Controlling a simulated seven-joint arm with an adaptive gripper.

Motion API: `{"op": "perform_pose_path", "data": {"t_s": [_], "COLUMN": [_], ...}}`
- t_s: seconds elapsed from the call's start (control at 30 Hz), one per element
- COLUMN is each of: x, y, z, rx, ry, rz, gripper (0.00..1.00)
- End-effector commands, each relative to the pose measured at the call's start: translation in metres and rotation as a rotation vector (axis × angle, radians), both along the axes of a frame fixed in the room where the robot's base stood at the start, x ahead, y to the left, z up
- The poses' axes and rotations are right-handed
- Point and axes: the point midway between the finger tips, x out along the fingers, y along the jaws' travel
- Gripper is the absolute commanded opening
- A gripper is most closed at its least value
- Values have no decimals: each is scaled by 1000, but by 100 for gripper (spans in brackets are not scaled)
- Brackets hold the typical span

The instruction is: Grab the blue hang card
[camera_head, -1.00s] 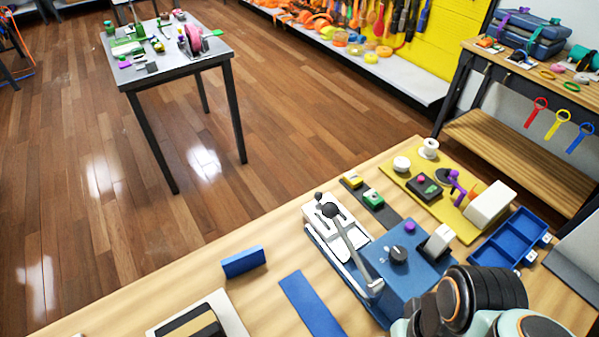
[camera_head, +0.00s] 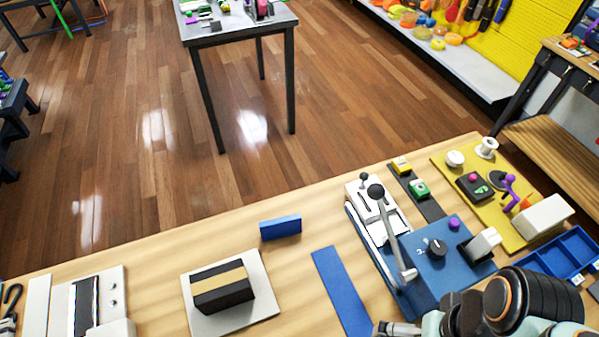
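No card that I can clearly tell as a hang card shows now. A small blue upright piece (camera_head: 280,227) stands on the wooden table near its far edge. A flat blue strip (camera_head: 340,290) lies nearer, to its right. I cannot tell whether either is the blue hang card. My arm's black and teal links show at the bottom right, over the table's near side. My gripper's fingertips are not visible.
A blue lever device (camera_head: 430,260) stands right of the strip. A striped block on a white plate (camera_head: 245,318) lies to the left. A blue compartment tray (camera_head: 565,252) is at right. Bare wood (camera_head: 190,245) lies left of the upright piece.

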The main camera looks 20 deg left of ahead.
Motion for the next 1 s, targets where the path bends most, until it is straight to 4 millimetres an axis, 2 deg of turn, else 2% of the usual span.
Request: {"op": "perform_pose_path", "data": {"t_s": [0.43,0.57,0.6,0.87,1.0], "x": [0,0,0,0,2], "y": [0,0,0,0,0], "z": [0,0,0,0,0], "rx": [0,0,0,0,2], "ry": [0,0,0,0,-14], "rz": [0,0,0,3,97], "gripper": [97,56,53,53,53]}}
